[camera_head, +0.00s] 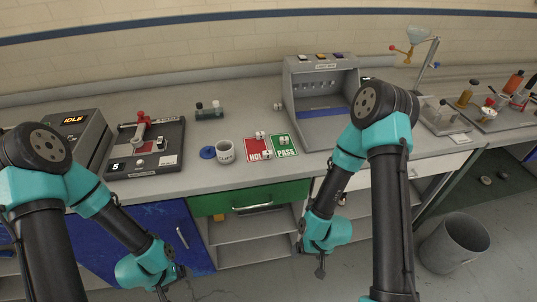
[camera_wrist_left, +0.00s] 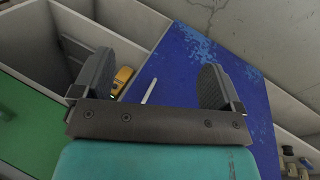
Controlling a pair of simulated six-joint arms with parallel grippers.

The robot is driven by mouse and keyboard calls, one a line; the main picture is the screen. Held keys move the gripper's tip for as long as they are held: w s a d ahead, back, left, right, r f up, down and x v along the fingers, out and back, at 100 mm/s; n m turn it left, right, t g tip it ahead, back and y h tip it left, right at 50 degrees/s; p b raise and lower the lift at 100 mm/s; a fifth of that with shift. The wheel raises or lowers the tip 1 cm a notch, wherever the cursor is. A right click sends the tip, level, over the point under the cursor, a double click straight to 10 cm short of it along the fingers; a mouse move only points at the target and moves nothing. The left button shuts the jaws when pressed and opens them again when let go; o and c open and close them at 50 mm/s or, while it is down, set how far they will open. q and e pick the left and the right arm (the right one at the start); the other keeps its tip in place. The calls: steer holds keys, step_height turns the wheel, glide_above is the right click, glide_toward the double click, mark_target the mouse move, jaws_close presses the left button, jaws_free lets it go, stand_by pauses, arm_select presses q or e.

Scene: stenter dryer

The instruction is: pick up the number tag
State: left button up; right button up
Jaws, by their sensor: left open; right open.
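A small black tag with a white "5" (camera_head: 116,167) lies at the front left corner of the dark tray-like fixture (camera_head: 150,172) on the bench; I take it to be the number tag. My left gripper (camera_head: 168,290) hangs in front of the bench, below bench height and well away from the tag. In the left wrist view it is open and empty (camera_wrist_left: 157,85), facing the blue cabinet door (camera_wrist_left: 190,60). My right gripper (camera_head: 320,262) is open and hangs low in front of the bench, far to the right of the tag. The tag is not visible in the left wrist view.
An "IDLE" display box (camera_head: 75,135) stands left of the fixture. A white cup (camera_head: 225,152), blue lid (camera_head: 207,153), red mat (camera_head: 256,145) and green PASS mat (camera_head: 285,141) lie to its right. A grey booth (camera_head: 318,70) stands further right. A bin (camera_head: 453,246) is on the floor.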

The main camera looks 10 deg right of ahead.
arm_select(q)
steer(key=c, duration=0.7)
steer(key=shift+w, duration=0.1)
